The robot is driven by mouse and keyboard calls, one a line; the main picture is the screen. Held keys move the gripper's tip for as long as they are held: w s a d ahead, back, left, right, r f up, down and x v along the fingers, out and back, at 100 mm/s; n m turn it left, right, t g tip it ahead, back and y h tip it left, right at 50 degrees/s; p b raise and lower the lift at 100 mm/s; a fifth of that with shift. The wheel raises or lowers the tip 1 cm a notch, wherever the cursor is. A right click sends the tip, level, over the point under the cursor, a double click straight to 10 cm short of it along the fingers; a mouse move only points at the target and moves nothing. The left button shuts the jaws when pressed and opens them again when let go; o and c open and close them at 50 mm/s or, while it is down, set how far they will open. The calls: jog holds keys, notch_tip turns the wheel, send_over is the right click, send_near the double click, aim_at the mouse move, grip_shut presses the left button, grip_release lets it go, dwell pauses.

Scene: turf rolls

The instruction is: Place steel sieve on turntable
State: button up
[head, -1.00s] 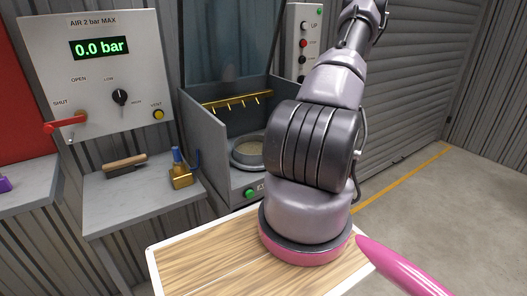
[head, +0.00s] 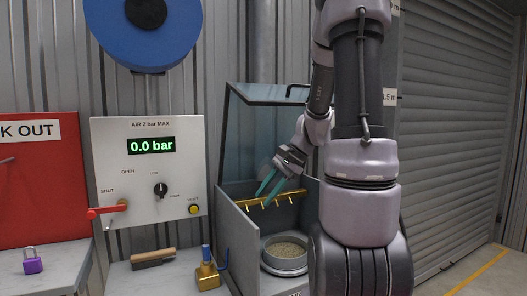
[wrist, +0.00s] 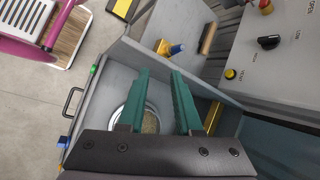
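The steel sieve (head: 285,251) is a round, grey-rimmed pan with a pale, grainy inside. It sits level inside the open grey cabinet, on what looks like a slightly wider round base, probably the turntable (head: 282,270). The sieve also shows in the wrist view (wrist: 151,122), partly covered by my gripper. My gripper (head: 266,186) has two teal fingers and is above the sieve, at the height of the brass hook rail, touching nothing that I can see. In the wrist view my gripper (wrist: 160,72) has its fingers apart with nothing between them.
The cabinet (head: 238,240) has side walls and a raised clear lid (head: 262,135). A brass rail (head: 275,199) with hooks crosses its back. Left of it, a bench holds a brass blue-topped tool (head: 207,272) and a wooden-handled brush (head: 153,257). A control panel (head: 150,185) hangs above.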

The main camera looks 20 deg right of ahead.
jog(key=s+a+r+n+t+h, duration=0.4)
jog(key=s+a+r+n, duration=0.2)
jog(key=s+r, duration=0.6)
notch_tip(320, 180, up, 3)
jog(key=shift+s+a+f+n+h, duration=0.1)
jog(key=shift+s+a+n+h, duration=0.15)
jog(key=shift+n, duration=0.95)
